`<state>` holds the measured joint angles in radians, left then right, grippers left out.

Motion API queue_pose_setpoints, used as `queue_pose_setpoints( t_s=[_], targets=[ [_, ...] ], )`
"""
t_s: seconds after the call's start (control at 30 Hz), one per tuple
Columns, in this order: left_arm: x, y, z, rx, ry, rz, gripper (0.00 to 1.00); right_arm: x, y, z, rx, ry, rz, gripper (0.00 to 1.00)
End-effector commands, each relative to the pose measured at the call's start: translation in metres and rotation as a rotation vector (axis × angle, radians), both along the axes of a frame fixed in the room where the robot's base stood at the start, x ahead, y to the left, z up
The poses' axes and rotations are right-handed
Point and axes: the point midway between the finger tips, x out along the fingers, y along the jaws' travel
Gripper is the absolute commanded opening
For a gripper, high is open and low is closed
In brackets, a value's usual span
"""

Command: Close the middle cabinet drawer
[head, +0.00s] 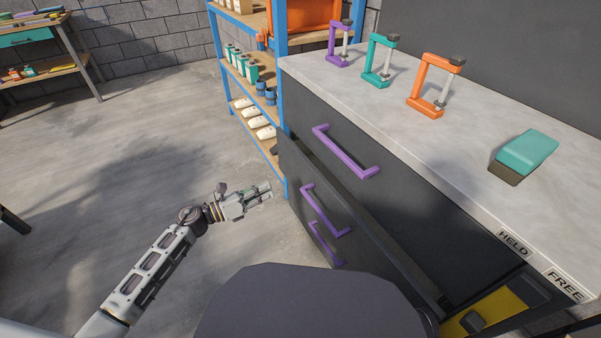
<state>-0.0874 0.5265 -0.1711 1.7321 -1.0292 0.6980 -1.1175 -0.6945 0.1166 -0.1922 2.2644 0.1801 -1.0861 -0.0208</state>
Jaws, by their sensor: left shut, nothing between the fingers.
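The dark cabinet has a grey stone-like top (480,140) and purple handles on its front. The middle drawer (375,252) stands partly open, its front out past the top drawer (400,190) and its upper edge showing. Its purple handle (326,212) faces my side. My right gripper is not in view.
Purple (336,45), teal (376,60) and orange clamps (428,88) and a teal block (528,150) sit on the cabinet top. A blue-framed shelf (281,95) stands beyond the cabinet. A workbench (50,38) is far left. The floor (130,130) between is clear.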

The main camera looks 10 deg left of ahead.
Motion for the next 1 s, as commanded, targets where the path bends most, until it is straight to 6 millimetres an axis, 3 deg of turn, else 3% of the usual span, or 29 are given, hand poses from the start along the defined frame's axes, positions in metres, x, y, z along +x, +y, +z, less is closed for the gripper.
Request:
queue_pose_setpoints(
  t_s=[0.53, 1.0],
  targets=[
    [-0.0031, -0.0027, -0.0002, 0.27, -0.359, -0.017, 0.0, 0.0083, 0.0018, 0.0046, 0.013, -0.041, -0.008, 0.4],
    [-0.0031, -0.0027, -0.0002, 0.304, -0.405, -0.016, 0.0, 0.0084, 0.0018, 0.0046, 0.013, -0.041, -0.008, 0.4]
  ],
)
